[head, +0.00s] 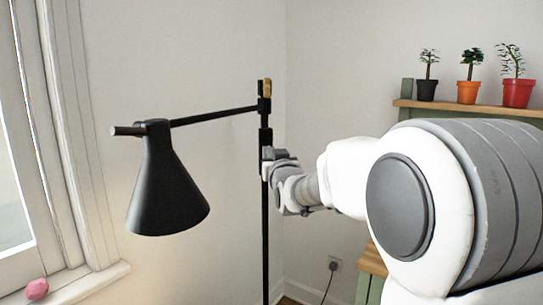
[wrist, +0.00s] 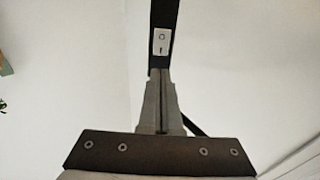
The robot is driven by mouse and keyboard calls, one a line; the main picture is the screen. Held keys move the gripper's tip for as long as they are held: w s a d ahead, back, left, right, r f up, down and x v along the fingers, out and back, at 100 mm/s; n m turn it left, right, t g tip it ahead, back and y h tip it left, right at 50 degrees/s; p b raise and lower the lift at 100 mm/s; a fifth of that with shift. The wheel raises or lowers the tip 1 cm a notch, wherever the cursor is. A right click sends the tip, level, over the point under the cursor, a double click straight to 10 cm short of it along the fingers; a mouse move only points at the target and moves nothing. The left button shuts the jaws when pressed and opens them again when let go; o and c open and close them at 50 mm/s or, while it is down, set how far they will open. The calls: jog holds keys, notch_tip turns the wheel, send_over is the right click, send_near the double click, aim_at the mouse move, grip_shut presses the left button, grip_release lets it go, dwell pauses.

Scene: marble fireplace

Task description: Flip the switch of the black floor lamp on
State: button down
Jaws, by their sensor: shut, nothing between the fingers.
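The black floor lamp (head: 265,225) stands upright near the room corner. Its cone shade (head: 166,190) hangs at the left end of a side arm. My gripper (head: 268,155) is at the pole, just below the arm joint. In the wrist view, a white rocker switch (wrist: 161,42) sits on the black pole (wrist: 164,13). My gripper's fingers (wrist: 160,74) are shut and empty, with their tips just below the switch in that picture. I cannot tell whether they touch the pole. The bulb is hidden inside the shade.
A window (head: 22,130) with a pink object (head: 36,289) on its sill is at the left. A shelf (head: 470,109) with three potted plants is at the right, behind my arm. A wall outlet (head: 335,264) with a cord is low behind the lamp.

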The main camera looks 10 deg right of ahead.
jog(key=s+r, duration=0.1)
jog(key=s, duration=0.8)
jog(key=shift+r+p, duration=0.15)
jog(key=shift+p, duration=0.25)
jog(key=shift+s, duration=0.1)
jog(key=s+f+g, duration=0.4)
jog(key=s+f, duration=0.2)
jog(key=s, duration=0.4)
jog(key=s+f+g, duration=0.5)
jog(key=s, duration=0.6)
jog(key=s+f+g, duration=0.4)
jog(key=s+f, duration=0.2)
jog(key=s, duration=0.4)
notch_tip(320, 180, up, 19)
jog(key=p, duration=1.9)
jog(key=shift+s, duration=0.3)
